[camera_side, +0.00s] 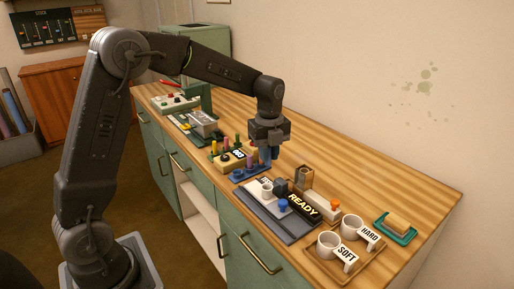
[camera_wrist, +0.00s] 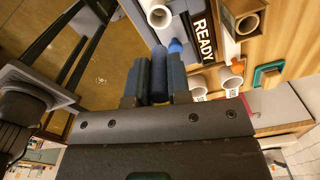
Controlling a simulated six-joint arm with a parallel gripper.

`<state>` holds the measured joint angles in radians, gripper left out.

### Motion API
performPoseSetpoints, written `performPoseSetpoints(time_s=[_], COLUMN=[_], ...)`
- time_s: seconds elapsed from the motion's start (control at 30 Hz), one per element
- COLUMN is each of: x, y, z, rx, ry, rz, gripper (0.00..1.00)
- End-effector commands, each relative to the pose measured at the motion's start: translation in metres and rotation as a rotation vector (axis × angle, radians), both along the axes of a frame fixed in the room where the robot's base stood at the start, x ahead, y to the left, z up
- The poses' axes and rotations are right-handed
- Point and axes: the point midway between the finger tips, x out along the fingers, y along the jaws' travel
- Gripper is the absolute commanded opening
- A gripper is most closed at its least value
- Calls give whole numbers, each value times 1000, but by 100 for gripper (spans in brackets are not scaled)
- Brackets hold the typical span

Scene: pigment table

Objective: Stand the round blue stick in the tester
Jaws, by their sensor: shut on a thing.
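My gripper (camera_side: 268,158) is shut on the round blue stick. In the wrist view the stick (camera_wrist: 159,75) stands between the two fingers of the gripper (camera_wrist: 157,82). In the side view the fingers point down, and the stick is hard to tell apart from them. The tester (camera_side: 272,215) is a dark grey base with a white plate, a white round socket (camera_side: 267,188), a blue knob (camera_side: 283,205) and a lit READY sign (camera_side: 303,204). The gripper is behind the socket in the side view. In the wrist view the socket (camera_wrist: 160,16) opens beyond the stick's far end, apart from it.
A wooden holder (camera_side: 303,176) and an orange-knobbed white block (camera_side: 322,206) are right of the tester. SOFT (camera_side: 327,244) and HARD (camera_side: 352,227) cups stand at the front right.

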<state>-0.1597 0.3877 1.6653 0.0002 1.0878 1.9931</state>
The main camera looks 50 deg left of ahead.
Motion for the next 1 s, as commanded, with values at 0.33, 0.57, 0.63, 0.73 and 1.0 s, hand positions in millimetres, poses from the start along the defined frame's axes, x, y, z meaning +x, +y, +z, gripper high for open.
performPoseSetpoints(time_s=[0.33,0.57,0.63,0.73,1.0], x=[0,-1,0,0,-1], y=[1,1,1,1,1], z=[-24,-42,-47,-55,-76], rx=[0,-1,0,0,-1], ry=[2,3,2,2,3], rz=[1,0,0,0,0], gripper=[0,0,0,0,0])
